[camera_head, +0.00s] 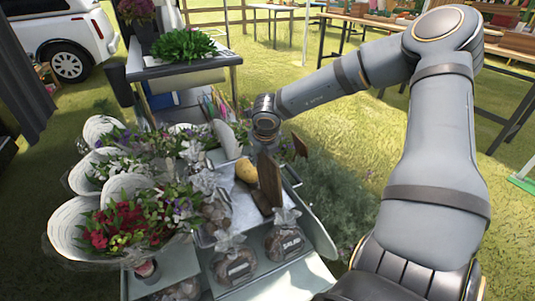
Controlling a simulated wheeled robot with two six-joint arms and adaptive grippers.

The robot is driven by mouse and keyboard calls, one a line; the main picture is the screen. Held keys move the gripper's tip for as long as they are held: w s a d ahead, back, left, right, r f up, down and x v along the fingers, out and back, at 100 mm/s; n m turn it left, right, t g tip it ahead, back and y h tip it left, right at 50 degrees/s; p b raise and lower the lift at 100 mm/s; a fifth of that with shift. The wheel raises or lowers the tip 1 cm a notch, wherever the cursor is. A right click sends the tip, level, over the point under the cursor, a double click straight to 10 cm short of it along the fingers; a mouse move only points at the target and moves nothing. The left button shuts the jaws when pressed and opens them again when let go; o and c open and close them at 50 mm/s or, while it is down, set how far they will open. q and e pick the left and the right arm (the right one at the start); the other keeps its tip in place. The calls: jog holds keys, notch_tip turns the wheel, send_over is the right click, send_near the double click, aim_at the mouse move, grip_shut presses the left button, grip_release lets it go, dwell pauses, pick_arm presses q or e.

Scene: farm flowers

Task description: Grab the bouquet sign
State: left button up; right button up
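A brown wooden sign (269,179) stands upright on a grey metal tray, among the bouquets and wrapped goods. I see it at an angle and cannot read any writing on it. It is probably the bouquet sign. My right arm reaches in from the right, and my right gripper (263,144) points down at the top of the sign. Its fingers are small and dark here, so I cannot tell whether they are open or touch the sign. My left gripper is not in view.
Paper-wrapped bouquets (128,222) crowd the left of the stand. A yellow-brown round item (246,171) lies just left of the sign. Labelled clear bags (284,238) sit in front. A smaller brown sign (300,146) is behind right. Grass (365,150) lies open to the right.

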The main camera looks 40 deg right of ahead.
jog(key=shift+f+b, duration=0.15)
jog(key=shift+b, duration=0.15)
dwell(0.4)
grip_shut()
dwell(0.3)
